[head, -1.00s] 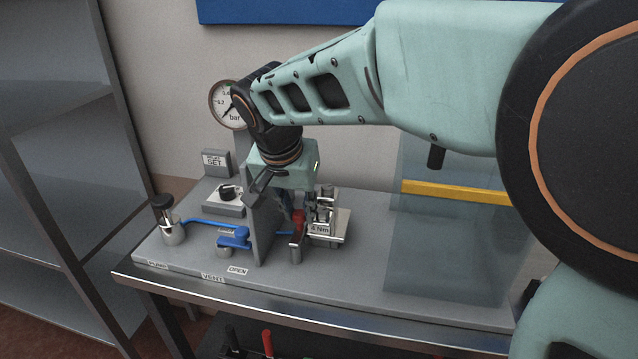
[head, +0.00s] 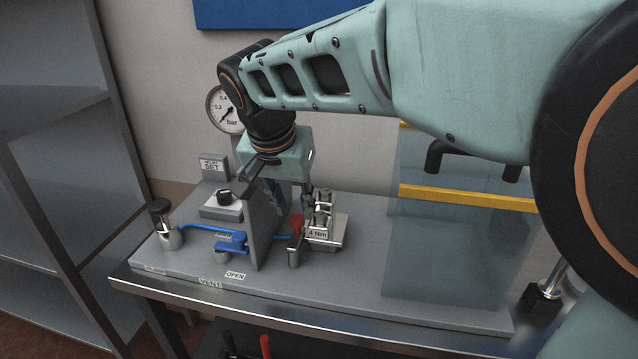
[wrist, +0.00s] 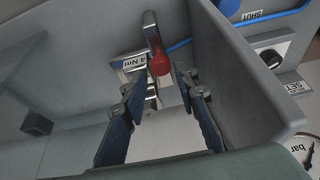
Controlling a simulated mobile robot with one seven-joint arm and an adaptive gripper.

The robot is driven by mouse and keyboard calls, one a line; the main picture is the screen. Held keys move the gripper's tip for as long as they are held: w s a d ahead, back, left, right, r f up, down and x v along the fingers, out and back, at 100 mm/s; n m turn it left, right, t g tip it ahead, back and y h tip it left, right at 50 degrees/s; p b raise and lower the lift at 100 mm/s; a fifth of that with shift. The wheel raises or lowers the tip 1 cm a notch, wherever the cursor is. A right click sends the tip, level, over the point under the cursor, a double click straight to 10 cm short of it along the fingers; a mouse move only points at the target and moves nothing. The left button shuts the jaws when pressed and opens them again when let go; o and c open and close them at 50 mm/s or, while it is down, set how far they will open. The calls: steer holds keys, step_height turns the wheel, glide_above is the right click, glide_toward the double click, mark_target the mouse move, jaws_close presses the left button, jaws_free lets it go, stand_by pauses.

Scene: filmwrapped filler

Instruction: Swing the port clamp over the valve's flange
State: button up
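A metal lever with a red knob (head: 297,222) stands on a silver post beside the grey upright plate (head: 264,228). The red knob (wrist: 159,63) also shows in the wrist view, just beyond my fingertips. It looks like the port clamp, but I cannot be sure. A metal fitting labelled 4 Nm (head: 325,218) stands just right of it; the valve's flange is not clearly distinguishable. My gripper (head: 293,200) points down above this area, beside the plate. In the wrist view my gripper (wrist: 160,82) has its fingers spread with nothing held between them.
A blue handle (head: 232,242) and blue tube lie left of the plate, with a black-topped post (head: 164,228) farther left. A pressure gauge (head: 222,110) and a black knob box (head: 223,204) stand behind. A clear panel with a yellow stripe (head: 465,198) stands at right.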

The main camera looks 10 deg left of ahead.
steer(key=v, duration=0.8)
steer(key=shift+s+r, duration=0.15)
steer(key=shift+r, duration=0.1)
